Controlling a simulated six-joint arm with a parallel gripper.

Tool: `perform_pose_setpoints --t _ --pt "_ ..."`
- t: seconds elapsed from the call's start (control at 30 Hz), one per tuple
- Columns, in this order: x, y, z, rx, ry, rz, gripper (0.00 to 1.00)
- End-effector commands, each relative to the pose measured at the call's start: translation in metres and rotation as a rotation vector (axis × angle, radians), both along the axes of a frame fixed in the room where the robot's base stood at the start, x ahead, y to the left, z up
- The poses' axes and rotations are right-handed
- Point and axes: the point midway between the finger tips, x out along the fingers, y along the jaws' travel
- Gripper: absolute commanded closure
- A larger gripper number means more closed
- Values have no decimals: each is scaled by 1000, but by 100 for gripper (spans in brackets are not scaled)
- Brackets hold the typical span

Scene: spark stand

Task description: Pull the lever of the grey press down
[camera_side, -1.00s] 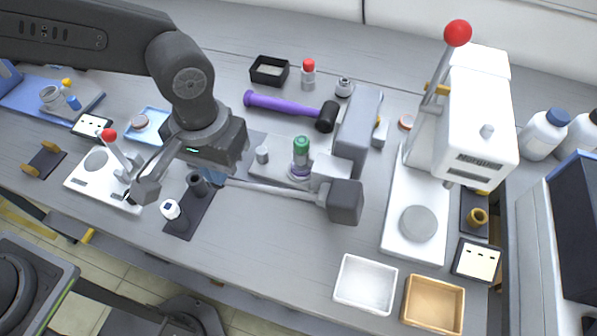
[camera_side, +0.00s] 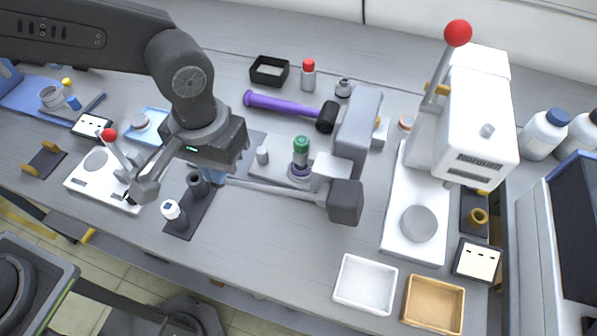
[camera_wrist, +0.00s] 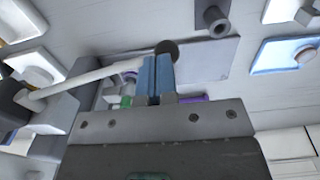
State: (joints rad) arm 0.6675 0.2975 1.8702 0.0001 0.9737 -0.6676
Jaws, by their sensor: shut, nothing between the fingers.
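The grey press (camera_side: 358,130) stands mid-bench, with a dark grey hub (camera_side: 345,201) at its front. Its lever, a pale rod (camera_side: 275,190), reaches left from the hub and lies nearly level in the side view. In the wrist view, the rod (camera_wrist: 75,82) runs from the dark hub at left to a round dark knob (camera_wrist: 168,47). My gripper (camera_wrist: 159,60) has its blue fingers together and empty, with the tips at the knob. Contact cannot be told. In the side view, my wrist hides most of the knob and fingers. A green-topped part (camera_side: 301,145) stands under the press.
A white press (camera_side: 480,115) with a red-knobbed lever stands right. A small red-knobbed device (camera_side: 100,175) is left. A purple-handled hammer (camera_side: 280,105) lies behind.

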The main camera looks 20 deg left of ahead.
Motion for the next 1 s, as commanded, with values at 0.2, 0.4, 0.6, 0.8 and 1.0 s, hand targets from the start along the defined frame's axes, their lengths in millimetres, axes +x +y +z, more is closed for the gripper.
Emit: perform_pose_setpoints --t 0.2,0.4,0.6,0.8,1.0 --pt "0 0 18 -1 -1 0 100" --pt "0 0 33 -2 -2 0 100" --pt "0 0 48 -1 -2 0 100" --pt "0 0 63 -1 -2 0 100" --pt "0 0 79 -1 -2 0 100"
